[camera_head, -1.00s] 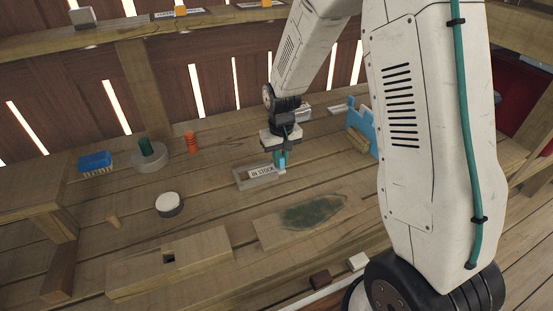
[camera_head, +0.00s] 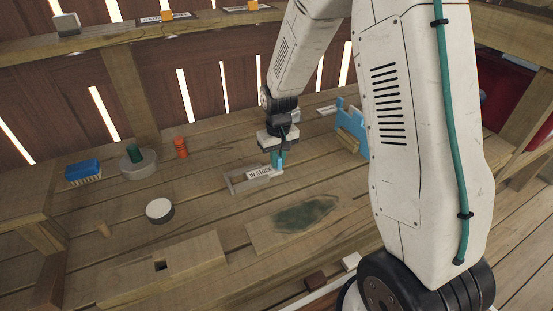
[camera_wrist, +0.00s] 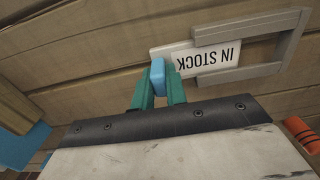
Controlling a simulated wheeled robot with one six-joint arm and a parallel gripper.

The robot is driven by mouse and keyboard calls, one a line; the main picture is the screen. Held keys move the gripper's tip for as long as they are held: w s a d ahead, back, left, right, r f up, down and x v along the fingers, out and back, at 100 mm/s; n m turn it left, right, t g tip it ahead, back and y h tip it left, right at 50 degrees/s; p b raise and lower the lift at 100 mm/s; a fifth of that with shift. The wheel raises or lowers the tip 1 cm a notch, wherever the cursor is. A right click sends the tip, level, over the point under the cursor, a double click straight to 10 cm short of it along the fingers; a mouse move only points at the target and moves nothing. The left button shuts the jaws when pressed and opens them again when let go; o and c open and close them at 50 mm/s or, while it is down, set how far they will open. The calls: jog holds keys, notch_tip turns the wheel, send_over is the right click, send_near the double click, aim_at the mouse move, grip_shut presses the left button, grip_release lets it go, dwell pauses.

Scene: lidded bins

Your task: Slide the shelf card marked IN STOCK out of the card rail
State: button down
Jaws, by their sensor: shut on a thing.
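The white card (camera_wrist: 207,58) marked IN STOCK lies at the middle of the bench, its lettering upside down in the wrist view; it also shows in the head view (camera_head: 259,173). Its inner end is still between the arms of the grey U-shaped card rail (camera_wrist: 250,27), whose closed end is empty. Its outer end sticks out of the rail's open end. In the head view the rail (camera_head: 228,183) lies to the card's left. A blue tab (camera_wrist: 158,76) is at the card's outer end. My gripper (camera_wrist: 158,88), with teal fingers, is shut on this tab.
A dark green patch on a board (camera_head: 305,214) lies in front of the rail. A round white-topped tin (camera_head: 160,209) stands left of it. A blue holder (camera_head: 349,128) stands to the right.

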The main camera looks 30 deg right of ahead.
jog(key=shift+d, duration=2.35)
jog(key=shift+d, duration=0.1)
jog(key=shift+d, duration=1)
notch_tip(320, 180, up, 6)
